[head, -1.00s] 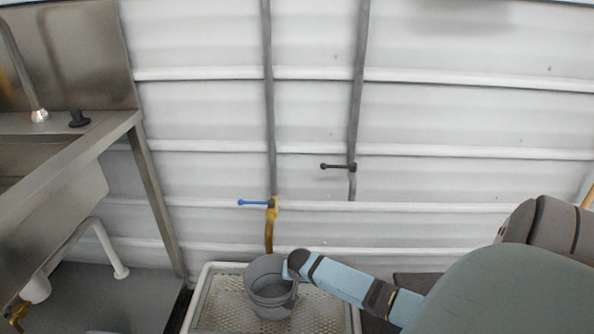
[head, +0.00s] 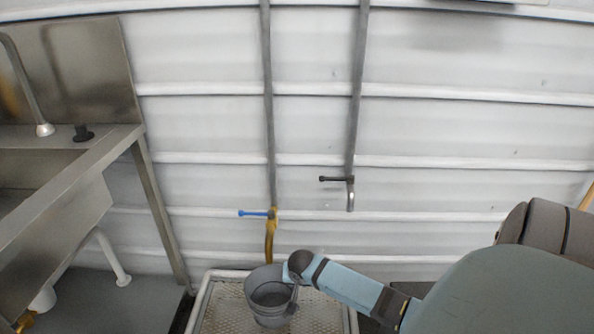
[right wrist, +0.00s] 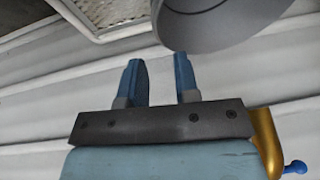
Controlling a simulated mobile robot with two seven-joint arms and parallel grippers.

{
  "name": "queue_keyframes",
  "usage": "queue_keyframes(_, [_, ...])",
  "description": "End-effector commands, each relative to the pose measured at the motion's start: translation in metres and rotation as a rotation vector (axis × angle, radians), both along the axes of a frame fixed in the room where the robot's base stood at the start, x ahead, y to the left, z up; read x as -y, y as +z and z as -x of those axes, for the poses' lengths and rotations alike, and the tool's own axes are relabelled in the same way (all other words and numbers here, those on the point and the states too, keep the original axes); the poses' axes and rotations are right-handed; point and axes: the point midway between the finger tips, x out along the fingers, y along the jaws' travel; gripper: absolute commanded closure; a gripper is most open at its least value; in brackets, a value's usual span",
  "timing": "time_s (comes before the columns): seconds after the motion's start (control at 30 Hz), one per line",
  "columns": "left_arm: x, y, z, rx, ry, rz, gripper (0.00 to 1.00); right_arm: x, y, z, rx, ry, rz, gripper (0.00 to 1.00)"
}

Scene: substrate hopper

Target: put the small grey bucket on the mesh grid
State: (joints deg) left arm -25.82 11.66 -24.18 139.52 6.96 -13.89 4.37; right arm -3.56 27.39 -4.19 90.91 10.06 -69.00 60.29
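The small grey bucket (head: 265,296) stands upright, as far as I can see, on the mesh grid (head: 228,305) at the bottom middle of the head view. Its underside is hidden there. My right gripper (head: 291,274) is at the bucket's right rim, with its fingers mostly hidden in the head view. In the right wrist view the two blue fingers of the right gripper (right wrist: 159,60) are apart with nothing visible between them. The bucket (right wrist: 215,22) shows just past the fingertips, and part of the mesh grid (right wrist: 110,12) is at the top left. My left gripper is not in view.
A steel sink (head: 60,215) stands at the left. A white ribbed wall (head: 430,130) is behind the grid. A pipe with a blue-handled valve (head: 258,214) comes down behind the bucket, and a dark-handled valve (head: 337,179) is to its right.

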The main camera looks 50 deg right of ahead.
Motion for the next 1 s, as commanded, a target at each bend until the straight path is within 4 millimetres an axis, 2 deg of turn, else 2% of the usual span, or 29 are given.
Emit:
queue_keyframes(0.03, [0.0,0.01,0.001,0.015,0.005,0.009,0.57,-0.003,0.013,0.003,0.001,0.001,-0.001,0.71])
queue_keyframes(0.2, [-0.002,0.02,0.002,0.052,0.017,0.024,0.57,-0.008,0.031,0.01,0.001,0.0,0.0,0.71])
queue_keyframes(0.47, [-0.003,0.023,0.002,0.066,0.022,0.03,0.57,-0.011,0.036,0.012,0.001,0.003,0.0,0.71])
queue_keyframes(0.57, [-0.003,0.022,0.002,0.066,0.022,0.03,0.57,-0.03,0.038,0.011,0.036,0.07,-0.007,0.71])
queue_keyframes(0.67, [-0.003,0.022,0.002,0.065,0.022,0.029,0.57,-0.085,0.049,0.01,0.145,0.255,-0.021,0.71])
queue_keyframes(0.77, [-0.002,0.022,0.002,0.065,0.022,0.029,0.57,-0.169,0.082,0.015,0.344,0.518,-0.034,0.71])
queue_keyframes(0.8, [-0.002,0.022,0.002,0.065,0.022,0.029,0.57,-0.204,0.102,0.02,0.444,0.623,-0.034,0.71])
queue_keyframes(0.87, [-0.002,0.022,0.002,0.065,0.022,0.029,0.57,-0.253,0.138,0.032,0.602,0.756,-0.026,0.71])
queue_keyframes(0.9, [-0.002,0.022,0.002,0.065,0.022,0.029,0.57,-0.281,0.164,0.042,0.71,0.829,-0.016,0.71])
queue_keyframes(1.0, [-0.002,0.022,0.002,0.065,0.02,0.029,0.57,-0.334,0.233,0.069,0.972,0.947,0.027,0.71])
